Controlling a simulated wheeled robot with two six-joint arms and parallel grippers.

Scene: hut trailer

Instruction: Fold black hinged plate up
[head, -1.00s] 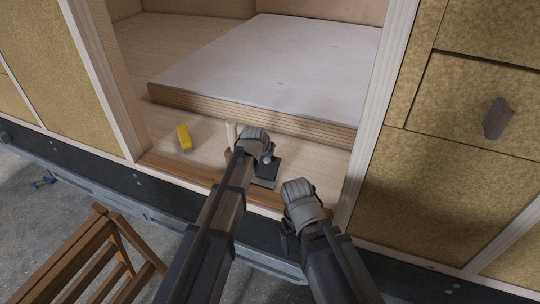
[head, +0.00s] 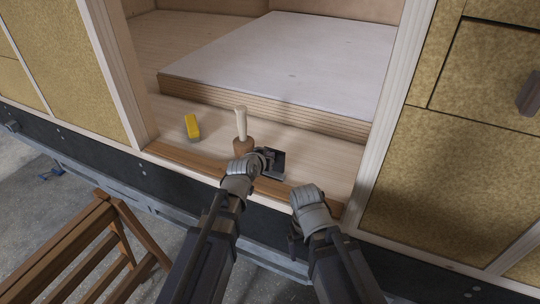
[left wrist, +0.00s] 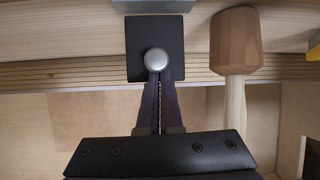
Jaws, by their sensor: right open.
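The black hinged plate (head: 279,163) is on the wooden floor just inside the doorway. A round silver knob (left wrist: 156,60) stands out from the plate, which also shows in the left wrist view (left wrist: 137,32). My left gripper (head: 266,157) is at the plate. In the left wrist view its fingers (left wrist: 158,80) are close together at the knob, which hides their tips. They look shut on the knob's stem, though the stem itself is hidden. My right gripper (head: 295,243) is open and empty, low in front of the doorway sill, partly hidden by its own wrist.
A wooden mallet (head: 243,147) stands head down, close beside my left gripper. A yellow block (head: 192,127) lies further left. A raised platform (head: 290,65) is behind. The door posts (head: 389,125) bound the opening. A wooden chair (head: 105,235) stands at lower left.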

